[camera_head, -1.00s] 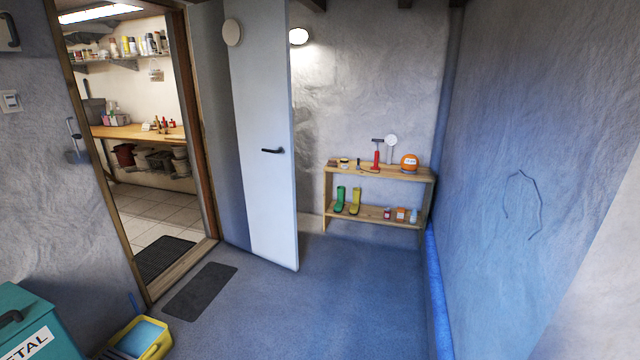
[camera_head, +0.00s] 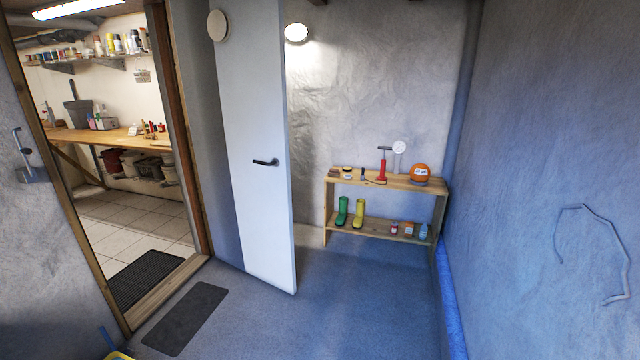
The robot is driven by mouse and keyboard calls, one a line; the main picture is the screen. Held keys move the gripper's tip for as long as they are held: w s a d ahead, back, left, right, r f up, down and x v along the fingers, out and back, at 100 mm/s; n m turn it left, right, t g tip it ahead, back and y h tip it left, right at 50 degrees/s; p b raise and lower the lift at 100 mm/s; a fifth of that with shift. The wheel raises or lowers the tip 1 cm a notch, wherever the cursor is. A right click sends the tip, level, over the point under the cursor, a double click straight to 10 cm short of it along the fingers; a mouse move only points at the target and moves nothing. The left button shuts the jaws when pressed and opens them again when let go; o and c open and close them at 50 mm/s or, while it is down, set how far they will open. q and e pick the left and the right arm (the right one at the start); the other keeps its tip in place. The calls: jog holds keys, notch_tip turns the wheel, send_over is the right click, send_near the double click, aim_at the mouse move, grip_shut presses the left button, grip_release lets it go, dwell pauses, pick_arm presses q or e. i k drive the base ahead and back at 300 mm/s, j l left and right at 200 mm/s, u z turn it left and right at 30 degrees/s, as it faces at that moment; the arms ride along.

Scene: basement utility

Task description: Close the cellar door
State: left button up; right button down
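The cellar door (camera_head: 250,150) is a plain pale grey-white panel. It stands wide open, swung into this room to the right of the doorway. Its dark lever handle (camera_head: 266,162) is near the panel's right edge at mid height. The wooden door frame (camera_head: 180,130) surrounds an open doorway at the left, with a tiled room visible through it. Neither of my grippers shows in the head view, and nothing touches the door.
A dark mat (camera_head: 186,318) lies on the floor before the doorway, and another mat (camera_head: 146,278) lies inside it. A wooden shelf (camera_head: 385,183) with boots, a pump and a ball stands behind the door to the right. The blue-grey floor (camera_head: 340,310) ahead is clear.

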aim_at(231, 53)
jog(key=i, duration=1.6)
jog(key=i+u, duration=0.2)
jog(key=i, duration=0.2)
jog(key=i+l+u, duration=0.2)
jog(key=i, duration=0.2)
jog(key=i+l+u, duration=0.2)
jog(key=i+u, duration=0.25)
jog(key=i+l+u, duration=0.75)
jog(key=l+u, duration=0.15)
